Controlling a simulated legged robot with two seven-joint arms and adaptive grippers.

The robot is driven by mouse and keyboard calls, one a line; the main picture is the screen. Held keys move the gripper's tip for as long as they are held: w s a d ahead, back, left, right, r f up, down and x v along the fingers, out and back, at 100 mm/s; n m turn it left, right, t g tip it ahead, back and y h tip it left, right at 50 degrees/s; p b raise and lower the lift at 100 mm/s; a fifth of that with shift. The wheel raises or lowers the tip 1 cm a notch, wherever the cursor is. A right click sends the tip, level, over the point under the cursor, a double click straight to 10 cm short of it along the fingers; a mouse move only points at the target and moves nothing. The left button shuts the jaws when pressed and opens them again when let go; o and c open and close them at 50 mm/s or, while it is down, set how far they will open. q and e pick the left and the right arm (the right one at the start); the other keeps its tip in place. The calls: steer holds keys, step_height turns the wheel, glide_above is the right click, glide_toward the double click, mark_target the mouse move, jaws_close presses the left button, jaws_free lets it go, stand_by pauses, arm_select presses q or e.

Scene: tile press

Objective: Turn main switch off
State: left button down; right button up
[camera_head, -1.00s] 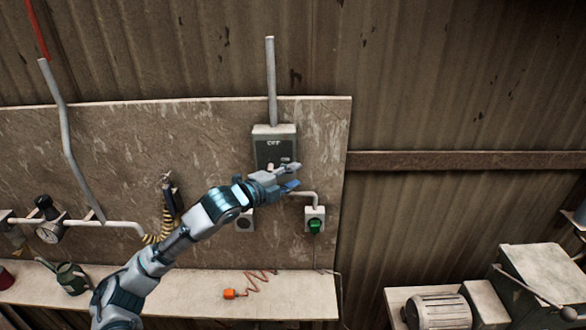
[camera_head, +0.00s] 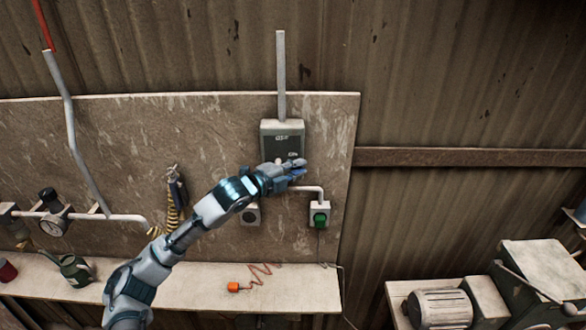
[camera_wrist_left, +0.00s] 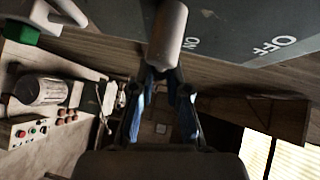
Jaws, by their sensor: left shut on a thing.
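The main switch is a grey box (camera_head: 283,130) on the wall board, with OFF lettering above ON on its face. My left gripper (camera_head: 296,170) reaches across the lower part of the box and hides most of its lever. In the left wrist view, the pale rounded lever (camera_wrist_left: 168,35) sits between the fingertips of my left gripper (camera_wrist_left: 163,75), which is shut on it. The lever is beside the ON lettering, and OFF is farther right in that view. My right gripper is not in view.
A small box with a green knob (camera_head: 320,219) is just below right of my gripper. A pale shelf (camera_head: 200,290) runs below the board, with an orange plug (camera_head: 234,286) on it. A machine (camera_head: 540,270) stands at the lower right.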

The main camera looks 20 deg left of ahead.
arm_select(q)
steer(key=shift+a+f, duration=0.2)
steer(key=shift+a, duration=0.3)
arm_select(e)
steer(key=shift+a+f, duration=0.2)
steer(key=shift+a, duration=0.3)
